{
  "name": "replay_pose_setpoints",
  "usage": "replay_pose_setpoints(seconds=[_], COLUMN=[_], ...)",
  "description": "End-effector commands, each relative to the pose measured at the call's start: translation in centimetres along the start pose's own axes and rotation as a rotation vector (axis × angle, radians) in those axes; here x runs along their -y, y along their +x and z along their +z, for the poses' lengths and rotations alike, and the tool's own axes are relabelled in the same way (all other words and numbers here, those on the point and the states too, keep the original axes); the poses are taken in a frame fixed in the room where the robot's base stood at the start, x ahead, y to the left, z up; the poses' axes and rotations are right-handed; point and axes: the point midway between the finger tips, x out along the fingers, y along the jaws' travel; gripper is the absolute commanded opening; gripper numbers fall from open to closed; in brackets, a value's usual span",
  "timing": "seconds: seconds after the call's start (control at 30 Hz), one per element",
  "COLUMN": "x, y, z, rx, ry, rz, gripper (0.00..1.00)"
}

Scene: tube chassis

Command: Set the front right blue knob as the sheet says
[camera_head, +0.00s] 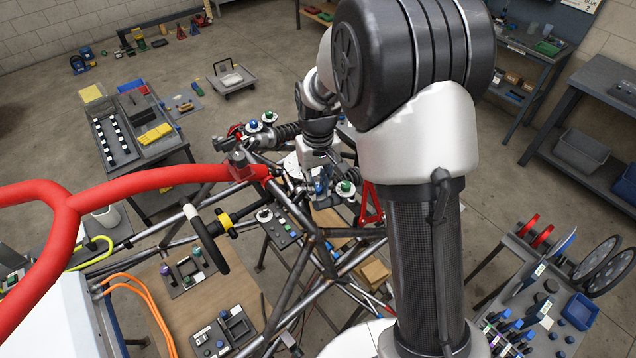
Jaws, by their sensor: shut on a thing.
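My gripper (317,174) points down at the chassis near the middle of the view. It is shut on a blue knob (320,187), which shows only in part between the fingers. A green knob (345,187) on a pale round dial sits just right of it. Another blue knob (253,125) and a green knob (269,116), on pale dials, stand at the far left side of the chassis. The direction the held knob points cannot be told. A sheet (580,4) on the back wall is cut off by the top edge, and its setting cannot be read.
Dark and red chassis tubes (150,184) cross around my gripper. A cart (140,160) stands at the back left. Shelves and a parts bench (520,280) stand at right. Open floor lies between.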

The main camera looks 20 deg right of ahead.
Motion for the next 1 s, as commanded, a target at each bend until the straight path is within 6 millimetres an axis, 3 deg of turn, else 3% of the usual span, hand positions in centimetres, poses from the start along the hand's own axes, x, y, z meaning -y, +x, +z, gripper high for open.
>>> replay_pose_setpoints(seconds=[0.03, 0.07, 0.33, 0.73, 1.0], x=[0.0, 0.0, 0.0, 0.0, 0.0], y=[-0.1, -0.1, 0.0, -0.5, -5.5], z=[0.0, 0.0, 0.0, -0.1, -0.1], rx=[-0.001, -0.001, 0.0, -0.002, -0.006], ry=[0.0, 0.0, -0.001, -0.001, -0.001], rz=[0.0, 0.0, 0.0, 0.0, 0.001], gripper=[0.0, 0.22, 0.4, 0.41, 0.41])
